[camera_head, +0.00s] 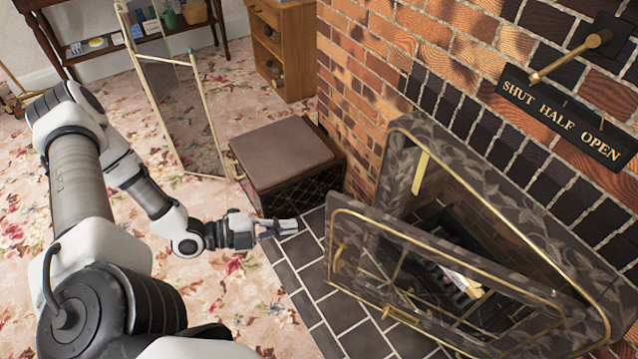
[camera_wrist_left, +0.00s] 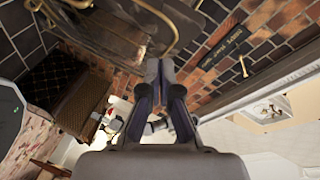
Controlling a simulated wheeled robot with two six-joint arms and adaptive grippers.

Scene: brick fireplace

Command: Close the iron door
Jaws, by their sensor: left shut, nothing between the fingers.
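The iron door (camera_head: 352,228) is a glazed, dark patterned panel with gold trim. It stands open, swung out over the dark tiled hearth, and joins the fireplace frame (camera_head: 405,150) towards the lower right. Small gold fittings show on its near face. My left gripper (camera_head: 294,228) is shut and empty, a short way left of the door's free edge and apart from it. In the left wrist view the left gripper (camera_wrist_left: 160,75) has its fingers together, with glass and gold trim above. My right gripper is not in view.
A padded box stool (camera_head: 285,152) stands beyond the left gripper, against the brick wall. A folding screen (camera_head: 180,110) and wooden cabinet (camera_head: 290,45) stand behind. A "SHUT HALF OPEN" sign (camera_head: 565,118) and brass lever (camera_head: 570,55) are on the wall. The hearth tiles (camera_head: 305,255) are clear.

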